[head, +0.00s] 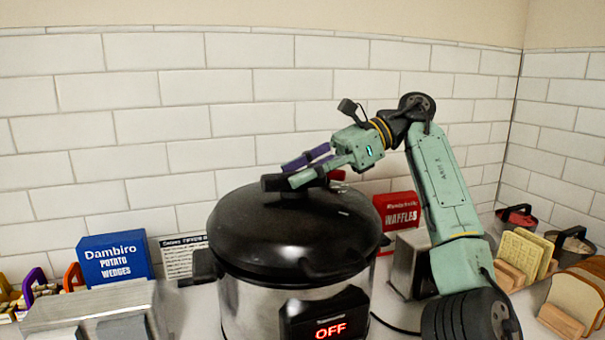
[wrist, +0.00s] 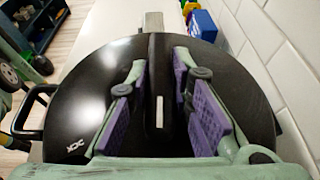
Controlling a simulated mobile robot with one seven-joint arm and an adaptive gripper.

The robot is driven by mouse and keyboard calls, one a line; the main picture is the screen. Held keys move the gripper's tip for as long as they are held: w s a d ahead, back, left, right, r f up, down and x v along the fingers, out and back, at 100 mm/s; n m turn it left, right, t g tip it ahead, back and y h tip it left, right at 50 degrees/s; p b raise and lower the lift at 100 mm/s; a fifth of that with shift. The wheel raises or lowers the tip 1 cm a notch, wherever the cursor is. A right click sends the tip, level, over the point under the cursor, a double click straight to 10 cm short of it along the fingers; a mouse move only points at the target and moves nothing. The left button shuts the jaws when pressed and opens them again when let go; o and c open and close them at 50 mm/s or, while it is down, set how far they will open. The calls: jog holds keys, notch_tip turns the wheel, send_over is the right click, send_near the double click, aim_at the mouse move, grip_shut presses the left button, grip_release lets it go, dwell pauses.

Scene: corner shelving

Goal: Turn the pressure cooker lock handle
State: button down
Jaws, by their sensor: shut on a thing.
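The pressure cooker (head: 290,240) stands on the counter, with a black domed lid, a steel body and a front display reading OFF. Its black lock handle (wrist: 158,85) runs across the top of the lid in the wrist view, with a pale mark near its near end. My gripper (head: 295,172) reaches over the lid from the right. Its purple-padded fingers (wrist: 165,110) lie on both sides of the handle and are shut on it. In the head view the fingers hide part of the handle.
A blue potato wedges box (head: 113,258) stands left of the cooker, behind a metal appliance (head: 90,308). A red waffles box (head: 397,212) and a steel toaster-like box (head: 409,262) are on the right. Bread slices (head: 578,298) stand at far right. The tiled wall (head: 230,90) is close behind.

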jog(key=shift+n+g, duration=0.3)
jog(key=shift+g, duration=0.1)
jog(key=c, duration=1.4)
grip_release()
jog(key=shift+h, duration=0.3)
jog(key=shift+c, duration=0.2)
